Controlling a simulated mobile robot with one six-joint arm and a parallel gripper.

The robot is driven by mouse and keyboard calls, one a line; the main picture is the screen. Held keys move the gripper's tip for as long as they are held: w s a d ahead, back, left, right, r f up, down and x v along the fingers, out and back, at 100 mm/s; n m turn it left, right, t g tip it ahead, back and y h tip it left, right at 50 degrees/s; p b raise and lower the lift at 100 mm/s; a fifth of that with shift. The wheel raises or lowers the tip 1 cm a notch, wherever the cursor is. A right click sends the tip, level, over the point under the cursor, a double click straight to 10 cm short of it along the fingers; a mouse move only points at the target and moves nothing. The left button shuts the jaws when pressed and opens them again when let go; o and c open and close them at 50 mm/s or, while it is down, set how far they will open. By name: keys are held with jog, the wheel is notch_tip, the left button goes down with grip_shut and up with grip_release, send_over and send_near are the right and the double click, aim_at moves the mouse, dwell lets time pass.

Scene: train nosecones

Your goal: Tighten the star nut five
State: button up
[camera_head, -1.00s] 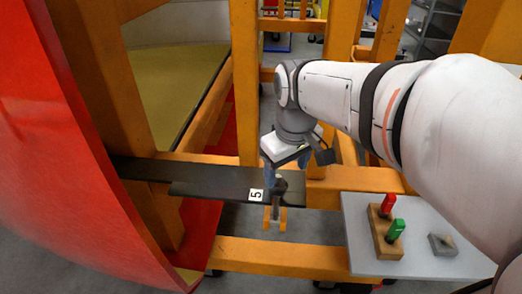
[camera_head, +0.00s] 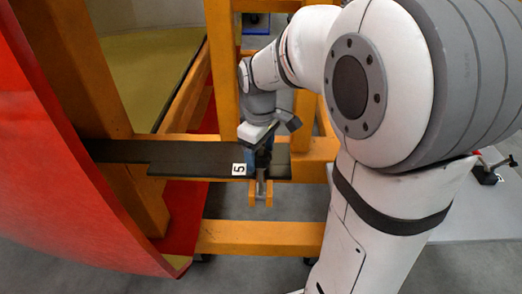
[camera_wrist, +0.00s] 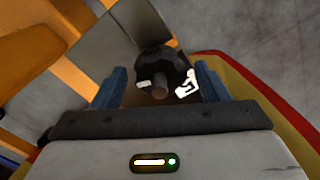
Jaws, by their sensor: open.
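The star nut (camera_wrist: 158,66) is a black lobed knob with a grey stud in its middle. It shows in the wrist view between the two blue fingers of my gripper (camera_wrist: 160,86). The fingers are open, with a gap visible on each side of the nut. In the head view my gripper (camera_head: 258,150) points down at the right end of the dark plate (camera_head: 190,160) and largely covers the nut. A white label with a 5 (camera_head: 239,169) is on the plate just left of it; it also shows, partly covered, in the wrist view (camera_wrist: 186,84).
Orange frame beams (camera_head: 262,238) surround the plate in front and behind. A large curved red shell (camera_head: 60,170) stands at the left. My arm covers much of the right side, including most of a grey table (camera_head: 465,215) with a red-handled tool (camera_head: 478,162).

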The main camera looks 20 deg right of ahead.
jog(key=c, duration=1)
jog(key=shift+m, duration=0.3)
jog(key=m, duration=0.5)
jog(key=shift+m, duration=0.4)
jog(key=m, duration=0.5)
jog(key=shift+m, duration=0.3)
